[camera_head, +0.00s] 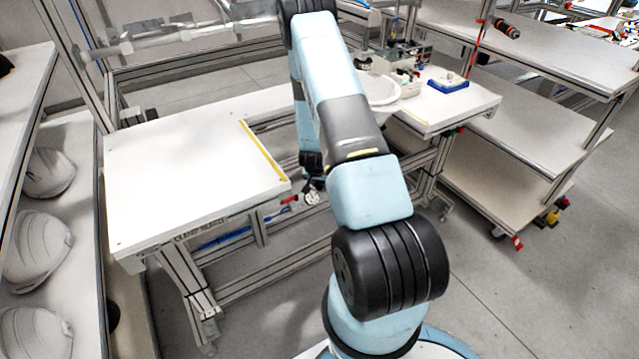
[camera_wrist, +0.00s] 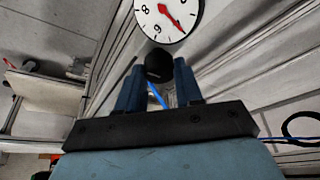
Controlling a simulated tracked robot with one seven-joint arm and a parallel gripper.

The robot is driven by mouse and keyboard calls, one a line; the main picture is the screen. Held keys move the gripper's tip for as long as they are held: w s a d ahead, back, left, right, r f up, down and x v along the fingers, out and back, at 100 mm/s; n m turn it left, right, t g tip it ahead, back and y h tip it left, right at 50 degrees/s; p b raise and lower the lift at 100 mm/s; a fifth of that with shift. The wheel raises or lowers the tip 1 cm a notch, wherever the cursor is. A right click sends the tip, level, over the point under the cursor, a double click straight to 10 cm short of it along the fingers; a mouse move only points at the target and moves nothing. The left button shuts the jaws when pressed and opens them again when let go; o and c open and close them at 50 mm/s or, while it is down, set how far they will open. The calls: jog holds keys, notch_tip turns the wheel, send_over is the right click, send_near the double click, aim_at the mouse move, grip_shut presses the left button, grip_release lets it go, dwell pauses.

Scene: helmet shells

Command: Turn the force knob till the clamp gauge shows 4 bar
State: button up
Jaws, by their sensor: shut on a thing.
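The clamp gauge (camera_wrist: 167,15) is at the top of the wrist view, cut by the frame edge. It has a white face, black numerals and a red needle pointing to the lower right; I cannot tell the exact reading. It also shows small in the head view (camera_head: 312,197), below the bench edge. The black force knob (camera_wrist: 159,67) is just below the gauge, between the dark blue fingers of my gripper (camera_wrist: 159,74), which is shut on it. In the head view, my arm hides most of the gripper and the knob.
A white bench (camera_head: 180,180) with a yellow strip stands left of my arm. White helmet shells (camera_head: 38,240) lie on the left rack. Another white bench part (camera_head: 470,100) holds a blue tray (camera_head: 447,86). A blue cable (camera_wrist: 157,96) runs behind the fingers.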

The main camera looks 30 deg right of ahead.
jog(key=o, duration=1)
jog(key=shift+r, duration=0.1)
jog(key=v, duration=1.3)
jog(key=shift+s+a+r, duration=0.15)
jog(key=shift+r, duration=0.05)
